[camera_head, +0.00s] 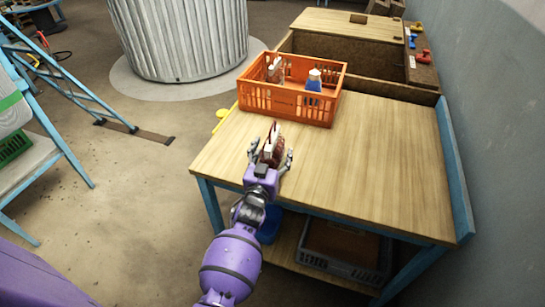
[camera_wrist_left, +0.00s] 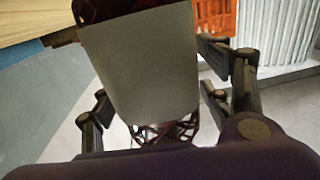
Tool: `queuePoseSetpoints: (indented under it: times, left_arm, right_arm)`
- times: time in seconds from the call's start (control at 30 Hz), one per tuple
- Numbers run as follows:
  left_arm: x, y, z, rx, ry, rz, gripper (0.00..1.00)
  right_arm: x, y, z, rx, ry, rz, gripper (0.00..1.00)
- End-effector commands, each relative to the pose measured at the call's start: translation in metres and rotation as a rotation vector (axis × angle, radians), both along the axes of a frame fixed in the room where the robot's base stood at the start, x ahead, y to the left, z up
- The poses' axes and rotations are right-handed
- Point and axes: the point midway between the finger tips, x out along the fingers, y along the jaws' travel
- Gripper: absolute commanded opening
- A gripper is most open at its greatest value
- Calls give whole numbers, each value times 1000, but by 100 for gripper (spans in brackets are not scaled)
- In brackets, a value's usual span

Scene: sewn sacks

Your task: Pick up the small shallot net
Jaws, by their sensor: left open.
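The small shallot net (camera_head: 274,138) is dark red mesh with a pale label, near the left edge of the wooden tabletop. My left gripper (camera_head: 270,154) is open, its fingers on either side of the net. In the left wrist view, the net's large pale label (camera_wrist_left: 140,65) fills the space between the spread fingers (camera_wrist_left: 165,95), with dark red mesh at its top and bottom. A gap shows between label and fingers on the right; contact on the left is hard to judge. My right gripper is not in view.
An orange crate (camera_head: 283,106) stands behind the net, holding a blue-and-white sack (camera_head: 313,82) and a reddish-and-white one (camera_head: 275,69). The table (camera_head: 375,160) is clear to the right, up to a blue side rail (camera_head: 455,175). A grey crate (camera_head: 345,262) sits below.

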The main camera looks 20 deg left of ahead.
Motion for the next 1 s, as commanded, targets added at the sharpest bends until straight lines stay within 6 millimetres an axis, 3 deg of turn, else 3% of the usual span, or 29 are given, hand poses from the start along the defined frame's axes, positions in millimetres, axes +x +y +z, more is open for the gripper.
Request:
queuePoseSetpoints:
  times: [0.23, 0.73, 1.0]
  left_arm:
    - [1, 0, -1, 0, 1, 0, 68]
    - [0, 0, -1, 0, 1, 0, 3]
    - [1, 0, 3, 0, -4, -1, 2]
  right_arm:
    - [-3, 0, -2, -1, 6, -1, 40]
    - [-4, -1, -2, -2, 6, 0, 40]
    - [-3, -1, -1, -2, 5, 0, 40]
